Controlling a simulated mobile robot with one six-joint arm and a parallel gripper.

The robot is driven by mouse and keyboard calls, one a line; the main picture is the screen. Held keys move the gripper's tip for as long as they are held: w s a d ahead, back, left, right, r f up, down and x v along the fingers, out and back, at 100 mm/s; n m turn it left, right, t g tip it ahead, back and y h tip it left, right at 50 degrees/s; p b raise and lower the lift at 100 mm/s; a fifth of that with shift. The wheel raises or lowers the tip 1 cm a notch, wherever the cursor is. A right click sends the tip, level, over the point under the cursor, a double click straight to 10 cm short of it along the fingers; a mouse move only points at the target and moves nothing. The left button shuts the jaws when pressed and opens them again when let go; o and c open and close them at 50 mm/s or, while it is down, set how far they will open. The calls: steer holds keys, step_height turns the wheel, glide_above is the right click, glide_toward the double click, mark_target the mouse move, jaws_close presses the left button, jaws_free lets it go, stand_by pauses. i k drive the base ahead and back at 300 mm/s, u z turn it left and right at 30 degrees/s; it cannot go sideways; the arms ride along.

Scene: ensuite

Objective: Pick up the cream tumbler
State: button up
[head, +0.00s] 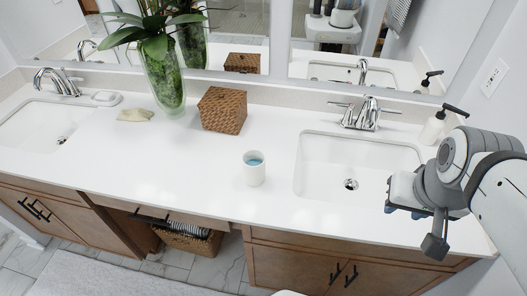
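The cream tumbler (254,172) stands upright on the white countertop, left of the right sink. Its inside looks blue. My gripper (412,228) is at the right, over the front right edge of the right sink, well apart from the tumbler. Nothing shows between its fingers, but from this angle I cannot tell how far apart they are.
The right sink (320,165) with its chrome faucet (366,115) lies between my gripper and the tumbler. A woven box (223,110) and a glass vase with a plant (163,80) stand behind the tumbler. A soap dispenser (434,127) stands at the right. Counter left of the tumbler is clear.

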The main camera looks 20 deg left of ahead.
mark_target(254, 160)
steer(key=u, duration=0.15)
steer(key=k, duration=0.3)
steer(key=z, duration=1.5)
steer(key=k, duration=2)
steer(key=u, duration=0.95)
steer(key=i, duration=1.55)
steer(key=u, duration=0.1)
